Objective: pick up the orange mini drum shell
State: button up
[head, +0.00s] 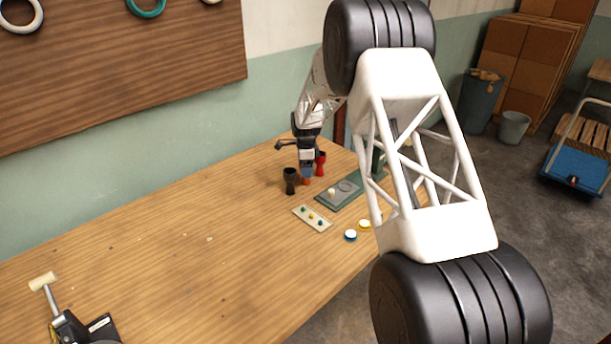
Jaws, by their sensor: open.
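A small orange object (306,182), which looks like the orange mini drum shell, stands on the wooden table between a black goblet shape (290,180) and a red goblet shape (321,163). My gripper (306,172) points down right above the orange object. It is open, but its fingers are very small in this view. A bluish part shows between the gripper and the orange object; I cannot tell what it is. I cannot tell whether the fingers are around the orange object or only above it.
A green board (345,190) with a white piece lies right of the goblets, partly behind my arm. A pale strip with several coloured knobs (312,218) lies in front. Blue-white (350,235) and yellow-white (364,224) discs lie near the edge.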

jog(key=c, duration=1)
jog(key=shift+r, duration=0.15)
jog(key=shift+r, duration=1.55)
jog(key=s+d, duration=0.1)
jog(key=s, duration=0.4)
jog(key=s+d+r, duration=0.1)
jog(key=s, duration=0.4)
jog(key=s+d, duration=0.1)
jog(key=s, duration=0.4)
jog(key=shift+s+d+r, duration=0.15)
jog(key=shift+s+r, duration=0.15)
